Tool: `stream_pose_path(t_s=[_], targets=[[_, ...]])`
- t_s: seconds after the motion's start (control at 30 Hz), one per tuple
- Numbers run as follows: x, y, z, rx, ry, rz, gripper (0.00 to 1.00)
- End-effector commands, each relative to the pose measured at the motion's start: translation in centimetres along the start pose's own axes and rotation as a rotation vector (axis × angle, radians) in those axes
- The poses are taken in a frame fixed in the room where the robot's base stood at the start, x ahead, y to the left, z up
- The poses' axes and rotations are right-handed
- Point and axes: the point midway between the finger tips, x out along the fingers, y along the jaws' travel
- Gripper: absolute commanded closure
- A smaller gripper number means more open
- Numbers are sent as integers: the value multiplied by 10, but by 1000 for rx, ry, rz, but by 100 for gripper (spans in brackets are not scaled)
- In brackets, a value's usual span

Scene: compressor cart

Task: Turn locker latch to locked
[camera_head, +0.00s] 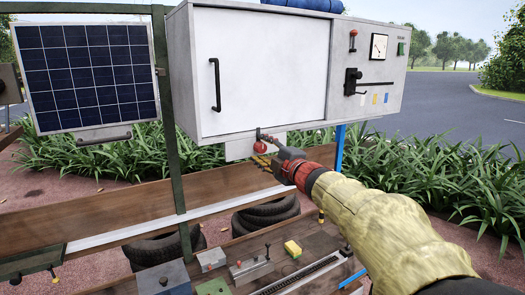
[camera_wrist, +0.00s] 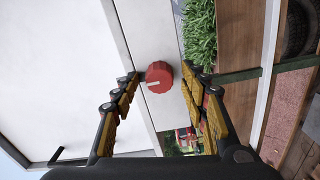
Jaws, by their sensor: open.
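The locker latch is a red round knob (camera_head: 260,147) on a pale plate under the white locker door (camera_head: 260,75). It also shows in the wrist view, where the red knob (camera_wrist: 160,80) carries a pale pointer line towards the left of the picture. My gripper (camera_head: 264,150) is at the knob in the head view. In the wrist view my gripper (camera_wrist: 160,71) is open, with one finger on each side of the knob. Gaps show between the fingers and the knob; the depth between tips and knob is hard to judge. The locker door looks closed.
The door has a black handle (camera_head: 215,85). To its right is a control panel with a gauge (camera_head: 379,47) and a black lever (camera_head: 375,85). A green post (camera_head: 173,120) stands left of the locker. Below is a bench with a yellow block (camera_head: 292,248).

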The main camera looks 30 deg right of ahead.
Motion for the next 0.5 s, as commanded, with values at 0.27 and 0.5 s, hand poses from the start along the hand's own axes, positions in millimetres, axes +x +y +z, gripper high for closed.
stream_pose_path(t_s=[0.27, 0.5], targets=[[-34, 1, 0, -2, -3, 2, 56], [-83, 0, 1, -2, -3, 1, 56]])
